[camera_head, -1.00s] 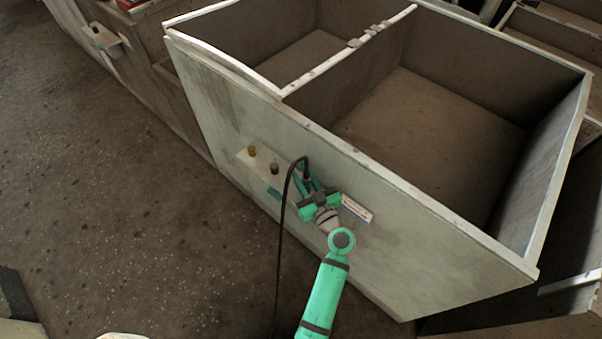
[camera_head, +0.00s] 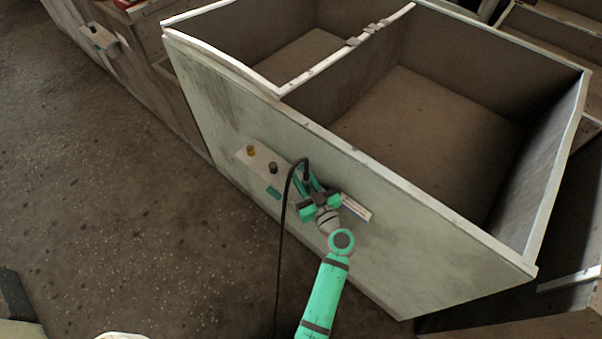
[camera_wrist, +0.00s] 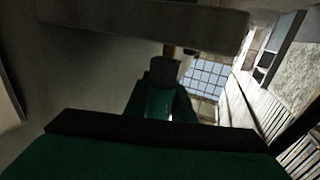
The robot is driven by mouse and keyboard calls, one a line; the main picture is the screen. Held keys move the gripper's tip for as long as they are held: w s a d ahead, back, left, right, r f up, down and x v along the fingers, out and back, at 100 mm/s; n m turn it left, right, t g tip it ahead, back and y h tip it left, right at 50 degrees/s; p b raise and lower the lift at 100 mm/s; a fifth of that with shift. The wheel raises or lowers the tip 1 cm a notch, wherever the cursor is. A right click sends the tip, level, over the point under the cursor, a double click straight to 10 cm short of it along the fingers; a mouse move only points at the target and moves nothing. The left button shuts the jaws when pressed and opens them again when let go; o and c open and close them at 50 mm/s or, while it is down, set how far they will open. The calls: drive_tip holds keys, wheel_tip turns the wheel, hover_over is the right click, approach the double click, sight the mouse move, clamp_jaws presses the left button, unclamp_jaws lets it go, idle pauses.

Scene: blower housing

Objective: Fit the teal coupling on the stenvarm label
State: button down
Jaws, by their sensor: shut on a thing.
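My gripper (camera_head: 314,184) is at the pale front wall of the large bin, shut on the coupling at the end of a black cable (camera_head: 282,240). My teal fingers largely hide the coupling, so its outline is hard to make out. In the wrist view a grey cylindrical end (camera_wrist: 167,70) shows between the fingers, just below a pale plate edge (camera_wrist: 150,22). A pale connector plate (camera_head: 239,155) on the wall carries a yellow fitting (camera_head: 251,150), a dark fitting (camera_head: 273,167) and a teal patch (camera_head: 274,193). My gripper covers its right end. I cannot read any stenvarm label.
A small white label with a blue strip (camera_head: 356,207) is on the wall right of my gripper. The open bin (camera_head: 440,215) has two empty compartments. Another plate (camera_head: 100,38) is on the far-left unit. The speckled floor (camera_head: 130,190) at left is clear.

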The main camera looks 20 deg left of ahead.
drive_tip(key=shift+f, duration=1)
drive_tip(key=c, duration=1.4)
unclamp_jaws()
drive_tip(key=shift+c, duration=0.2)
drive_tip(key=shift+d, duration=0.1)
drive_tip(key=v, duration=1)
drive_tip(key=shift+s+d, duration=0.2)
drive_tip(key=shift+s, duration=0.05)
drive_tip(key=shift+s, duration=0.15)
